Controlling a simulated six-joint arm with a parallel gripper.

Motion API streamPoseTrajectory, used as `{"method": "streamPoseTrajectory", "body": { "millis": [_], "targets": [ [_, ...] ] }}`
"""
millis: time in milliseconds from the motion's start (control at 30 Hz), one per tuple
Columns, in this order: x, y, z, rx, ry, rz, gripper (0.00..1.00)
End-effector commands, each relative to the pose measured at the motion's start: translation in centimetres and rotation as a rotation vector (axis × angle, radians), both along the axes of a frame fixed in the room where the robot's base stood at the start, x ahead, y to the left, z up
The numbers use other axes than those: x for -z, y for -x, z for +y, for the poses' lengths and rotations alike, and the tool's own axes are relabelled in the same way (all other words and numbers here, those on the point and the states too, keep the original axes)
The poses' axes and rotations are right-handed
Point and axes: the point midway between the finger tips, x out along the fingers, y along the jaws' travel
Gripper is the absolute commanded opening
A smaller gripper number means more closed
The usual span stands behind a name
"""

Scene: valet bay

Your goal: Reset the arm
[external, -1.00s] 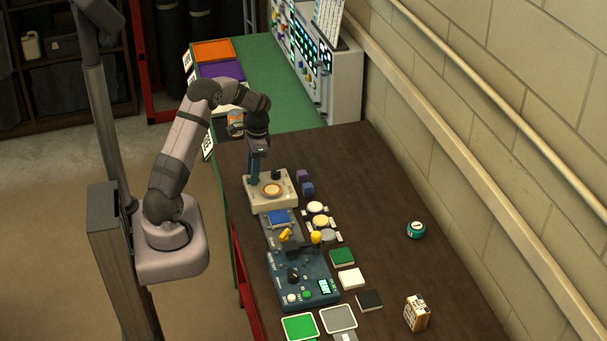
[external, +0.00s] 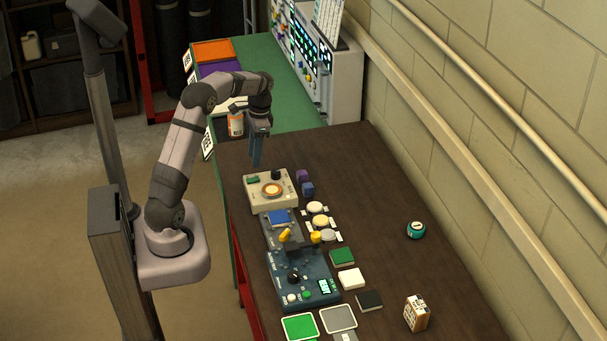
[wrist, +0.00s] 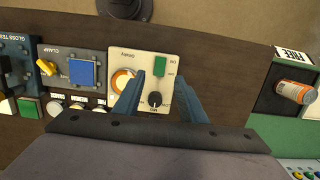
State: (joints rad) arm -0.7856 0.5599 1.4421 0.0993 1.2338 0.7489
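My gripper (external: 257,166) hangs fingers-down in the external view, just beyond and above the far edge of a cream control box (external: 270,203). In the wrist view my gripper (wrist: 160,84) shows two blue fingers well apart with nothing between them. The cream box (wrist: 144,62) lies below, with a green rocker switch (wrist: 160,66), a black knob (wrist: 155,99) and an orange-ringed round dial (wrist: 122,82). My fingers cover parts of the box's face. I cannot read the exact height above it.
A clamp unit with a blue pad (external: 280,218) and a dark tester (external: 304,278) line the table's near part. A teal round item (external: 416,229) sits right. The table's middle right is mostly clear.

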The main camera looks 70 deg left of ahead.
Motion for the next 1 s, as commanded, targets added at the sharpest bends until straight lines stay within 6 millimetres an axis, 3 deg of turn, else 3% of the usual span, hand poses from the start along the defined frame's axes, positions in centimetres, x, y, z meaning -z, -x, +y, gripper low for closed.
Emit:
{"method": "streamPoseTrajectory", "body": {
  "millis": [267, 433, 567, 700, 900, 1000],
  "targets": [
    [0.0, -0.2, -0.4, 0.002, -0.002, -0.002, 0.38],
    [-0.1, -1.3, -3.9, 0.012, -0.006, -0.014, 0.38],
    [0.0, -2.3, -9.3, 0.021, -0.014, -0.034, 0.38],
    [0.5, -2.0, -16.7, 0.025, -0.018, -0.062, 0.38],
    [1.9, 1.3, -26.1, 0.023, -0.013, -0.100, 0.38],
    [2.8, 3.5, -29.4, 0.019, -0.010, -0.114, 0.38]
  ]
}}
